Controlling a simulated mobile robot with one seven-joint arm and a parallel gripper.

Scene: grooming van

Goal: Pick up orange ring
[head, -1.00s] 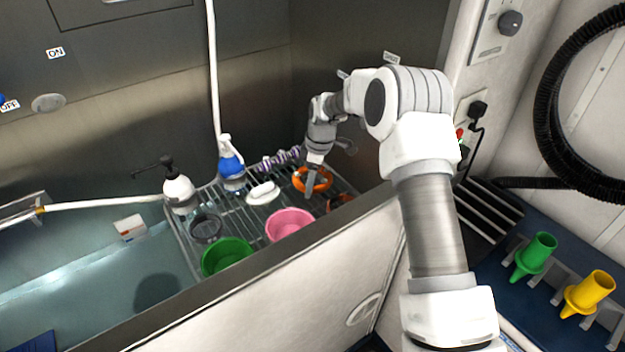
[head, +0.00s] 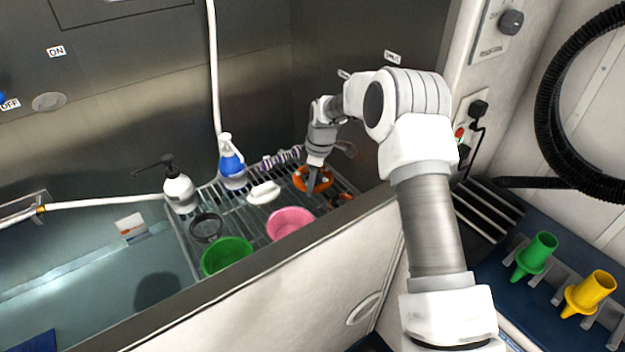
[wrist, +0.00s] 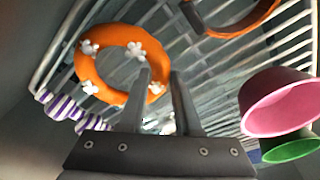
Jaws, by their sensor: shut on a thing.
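The orange ring (head: 299,181) lies at the right end of the wire rack in the head view. In the wrist view the orange ring (wrist: 85,68) is a thick band with small white shapes on it. My gripper (wrist: 162,80) points down at it, with its fingers on either side of the ring's near right part. It is shut on the ring's band. In the head view my gripper (head: 313,184) is at the ring, partly covering it. I cannot tell whether the ring is clear of the rack.
A pink bowl (head: 290,222), a green bowl (head: 227,256), a white brush (head: 263,193) and a blue-white spray bottle (head: 231,165) share the rack. A brown-orange collar-like loop (wrist: 235,27) lies beside the ring. A purple-striped item (wrist: 62,108) is close by. The tub wall stands in front.

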